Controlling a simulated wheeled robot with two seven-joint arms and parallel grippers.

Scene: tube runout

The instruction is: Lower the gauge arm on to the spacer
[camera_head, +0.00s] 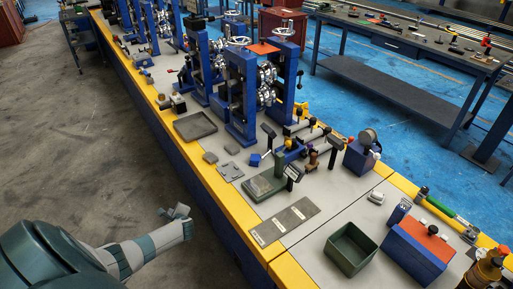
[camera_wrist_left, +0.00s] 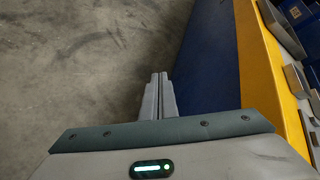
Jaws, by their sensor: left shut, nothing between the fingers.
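My left gripper (camera_head: 177,211) is at the lower left of the head view, over the grey floor and left of the bench's yellow edge. In the left wrist view its fingers (camera_wrist_left: 158,79) are together with nothing between them. It is well apart from the small fixtures on the bench. A cluster of blue fixtures with dark gauge-like heads (camera_head: 293,172) stands on the bench at the middle right. I cannot tell for certain which part is the gauge arm or the spacer; they are too small. My right gripper is not in view.
The long bench has a yellow edge (camera_head: 228,206) and carries blue roller stands (camera_head: 240,95). A grey tray (camera_head: 195,126), flat plates (camera_head: 285,221), a green open box (camera_head: 350,248) and a blue box (camera_head: 415,250) are on it. The floor at left is clear.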

